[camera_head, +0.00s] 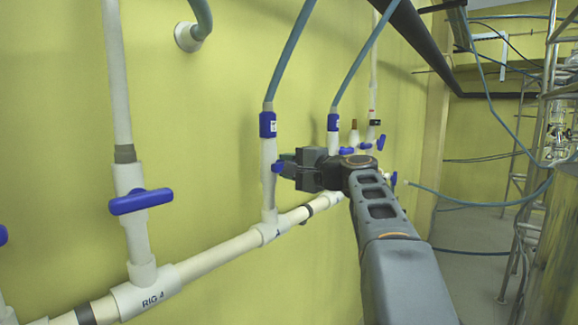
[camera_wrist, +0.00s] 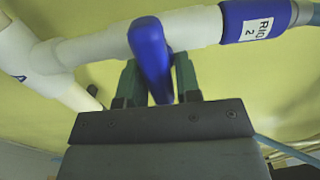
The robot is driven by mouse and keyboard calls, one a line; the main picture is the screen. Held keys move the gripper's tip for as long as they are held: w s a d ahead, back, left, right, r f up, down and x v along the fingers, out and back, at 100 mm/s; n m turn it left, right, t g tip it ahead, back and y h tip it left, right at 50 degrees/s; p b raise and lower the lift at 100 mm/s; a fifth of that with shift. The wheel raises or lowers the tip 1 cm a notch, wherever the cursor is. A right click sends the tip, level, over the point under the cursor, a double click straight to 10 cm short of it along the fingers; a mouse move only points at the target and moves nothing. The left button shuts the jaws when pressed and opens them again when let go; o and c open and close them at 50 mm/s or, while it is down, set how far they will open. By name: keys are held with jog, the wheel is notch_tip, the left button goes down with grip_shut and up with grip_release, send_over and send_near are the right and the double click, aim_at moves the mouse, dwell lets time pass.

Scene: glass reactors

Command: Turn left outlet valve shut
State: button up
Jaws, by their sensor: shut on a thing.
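My gripper (camera_head: 283,165) is shut on a blue valve handle (camera_wrist: 150,48) on a white upright pipe (camera_head: 269,190). In the wrist view the two green fingers of my gripper (camera_wrist: 158,80) stand on either side of the handle. The handle appears to lie across the pipe there. In the head view only a small blue part of the handle (camera_head: 277,167) shows, and the fingers hide the rest. A blue collar (camera_wrist: 254,22) with a white label, seemingly reading "RIG 2", sits on the same pipe.
A second pipe with a crosswise blue handle (camera_head: 141,201) stands at the left, above a tee marked "RIG 4" (camera_head: 150,297). Another pipe with a blue collar (camera_head: 333,122) is close on the right. A yellow wall (camera_head: 220,110) is behind. Open floor (camera_head: 470,265) lies at right.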

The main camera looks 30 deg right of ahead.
jog(key=o, duration=0.8)
jog(key=shift+s+d, duration=0.1)
jog(key=b+v, duration=0.3)
jog(key=v, duration=1)
jog(key=shift+s+d, duration=0.15)
jog(key=shift+s, duration=0.15)
